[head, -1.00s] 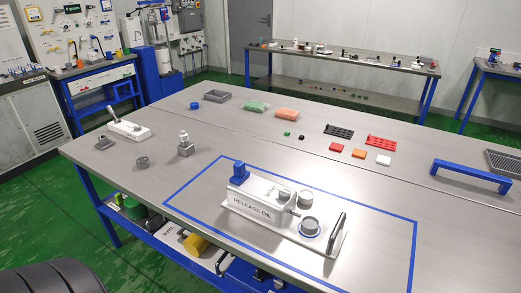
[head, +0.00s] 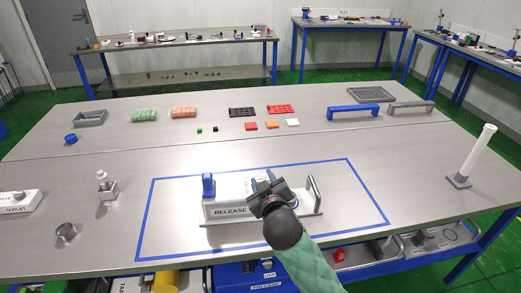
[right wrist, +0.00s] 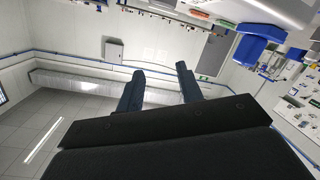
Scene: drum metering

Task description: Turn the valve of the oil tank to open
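The oil tank unit (head: 226,211), white and lettered "RELEASE OIL", stands inside the blue taped rectangle. A blue upright part (head: 208,185) is at its left end and a dark handle (head: 314,193) at its right end. My right gripper (head: 264,180) is over the middle of the unit in the head view, its fingers apart with nothing seen between them. It hides the valve and the cup area. In the right wrist view both fingers (right wrist: 160,70) are spread, and a blue block, likely the same blue part (right wrist: 255,48), shows at upper right. My left gripper is not in view.
A grey fitting (head: 107,187), a ring (head: 66,232) and a white outlet block (head: 20,201) are at the left. A white post (head: 473,155) stands at the right. Trays, coloured blocks and a blue handle (head: 353,92) lie farther back. The taped area's right side is clear.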

